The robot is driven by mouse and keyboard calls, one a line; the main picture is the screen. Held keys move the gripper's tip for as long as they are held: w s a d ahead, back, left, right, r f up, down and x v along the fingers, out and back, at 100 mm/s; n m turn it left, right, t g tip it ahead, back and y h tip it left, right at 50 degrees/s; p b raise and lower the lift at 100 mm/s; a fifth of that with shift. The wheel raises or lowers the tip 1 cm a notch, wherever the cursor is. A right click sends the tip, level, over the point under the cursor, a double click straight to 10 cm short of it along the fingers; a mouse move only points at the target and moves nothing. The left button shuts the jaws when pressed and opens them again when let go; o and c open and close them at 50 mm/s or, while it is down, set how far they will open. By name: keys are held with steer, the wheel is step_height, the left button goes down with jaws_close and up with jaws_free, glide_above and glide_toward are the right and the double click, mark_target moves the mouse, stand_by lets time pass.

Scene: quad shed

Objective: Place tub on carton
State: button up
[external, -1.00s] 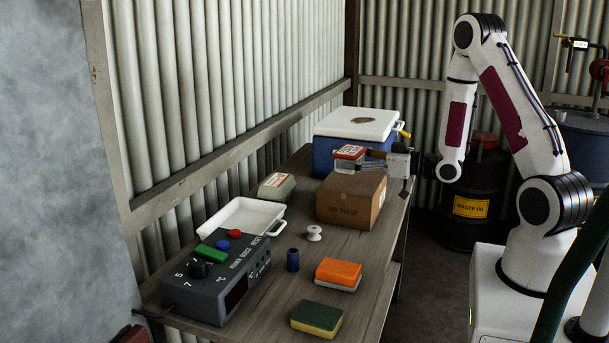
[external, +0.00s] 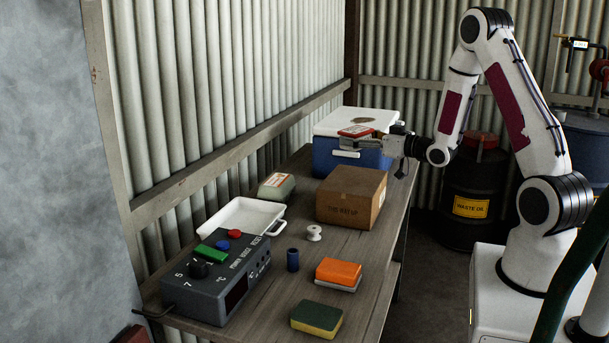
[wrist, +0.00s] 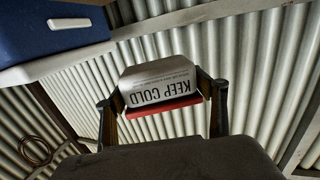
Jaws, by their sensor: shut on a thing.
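The tub (external: 356,131), with a red top and a pale side, is held in my gripper (external: 362,144), in front of the cooler in the external view. In the wrist view the tub (wrist: 160,82) shows its "KEEP COLD" label upside down and a red edge, between the two fingers of my gripper (wrist: 167,103). My gripper is shut on it. The brown carton (external: 342,208) stands upright on the bench, below the tub in the picture. A gap shows between the tub and the carton's top. The carton is not seen in the wrist view.
A blue cooler with a white lid (external: 338,119) stands behind the carton. A grey-green tub-like item (external: 276,187), white tray (external: 240,204), control box (external: 215,285), white spool (external: 314,233), dark blue cylinder (external: 292,260), orange block (external: 338,271) and sponge (external: 316,318) lie nearer.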

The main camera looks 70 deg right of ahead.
steer(key=shift+f, duration=0.1)
glide_above(354, 179)
steer(key=shift+f, duration=2.75)
steer(key=shift+f, duration=0.15)
steer(key=shift+f, duration=1.95)
steer(key=shift+f, duration=0.15)
steer(key=o, duration=1.3)
steer(key=shift+v, duration=6.05)
